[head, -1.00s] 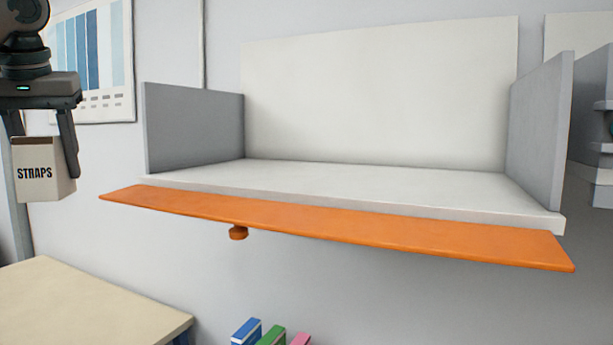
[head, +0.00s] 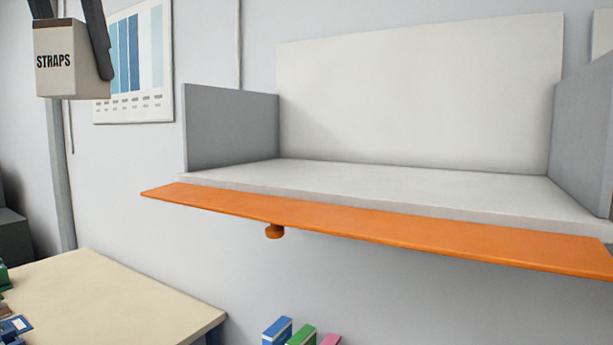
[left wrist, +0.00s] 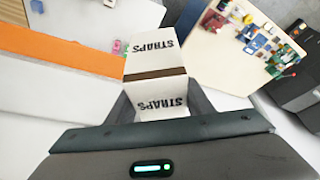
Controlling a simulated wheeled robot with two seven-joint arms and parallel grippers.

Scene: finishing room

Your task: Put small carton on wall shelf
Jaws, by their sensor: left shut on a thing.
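The small carton (head: 68,62), white with a brown top edge and the word STRAPS, hangs at the upper left of the head view. My left gripper (head: 72,30) is shut on it, one dark finger on each side. The carton also shows between the fingers in the left wrist view (left wrist: 158,75). The wall shelf (head: 400,185) is empty, with grey side panels, a white back and an orange flap (head: 380,228) folded out along its front. The carton is left of the shelf and higher than its board in the picture, apart from it. My right gripper is not in view.
An orange knob (head: 275,231) sits under the flap. A beige table (head: 120,300) with small items stands at lower left. Several coloured boxes (head: 300,335) show at the bottom. A chart (head: 135,65) hangs on the wall behind the carton.

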